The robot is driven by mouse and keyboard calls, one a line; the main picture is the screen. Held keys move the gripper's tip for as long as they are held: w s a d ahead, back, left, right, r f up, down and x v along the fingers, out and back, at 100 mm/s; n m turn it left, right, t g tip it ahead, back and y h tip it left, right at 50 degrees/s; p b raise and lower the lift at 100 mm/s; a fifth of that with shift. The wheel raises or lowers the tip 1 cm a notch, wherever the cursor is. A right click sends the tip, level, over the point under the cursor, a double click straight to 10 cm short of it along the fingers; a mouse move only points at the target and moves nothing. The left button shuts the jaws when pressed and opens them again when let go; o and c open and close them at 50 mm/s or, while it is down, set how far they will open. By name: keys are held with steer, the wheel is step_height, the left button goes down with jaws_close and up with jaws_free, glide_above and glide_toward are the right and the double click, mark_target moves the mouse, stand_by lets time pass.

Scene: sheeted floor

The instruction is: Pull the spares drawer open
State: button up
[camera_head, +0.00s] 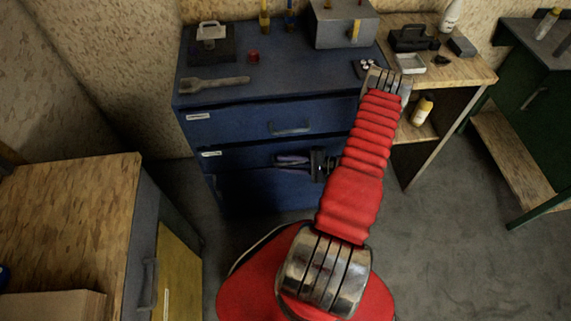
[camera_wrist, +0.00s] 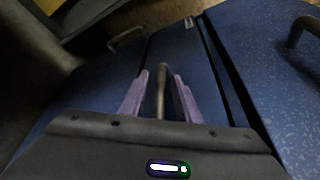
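The blue drawer cabinet (camera_head: 240,108) has a top drawer with a handle (camera_head: 290,128) and a white label. Below it is a second drawer (camera_head: 235,157) with its own label (camera_head: 211,153). The labels are too small to read, so I cannot tell which one says spares. My gripper (camera_head: 280,161) is at the front of the second drawer. In the wrist view, the purple fingers of my gripper (camera_wrist: 161,75) are apart, with the second drawer's bar handle (camera_wrist: 161,90) between them. Narrow gaps show beside the bar. The head view hides this handle behind my gripper.
A wooden-topped cabinet (camera_head: 70,190) stands at left. A workbench (camera_head: 455,70) and a green bench (camera_head: 545,90) stand at right. A brush (camera_head: 213,85), red jar (camera_head: 253,56) and grey box (camera_head: 343,25) rest on the blue cabinet. Floor (camera_head: 450,240) is clear at lower right.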

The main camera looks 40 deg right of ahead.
jaws_close()
stand_by(0.5)
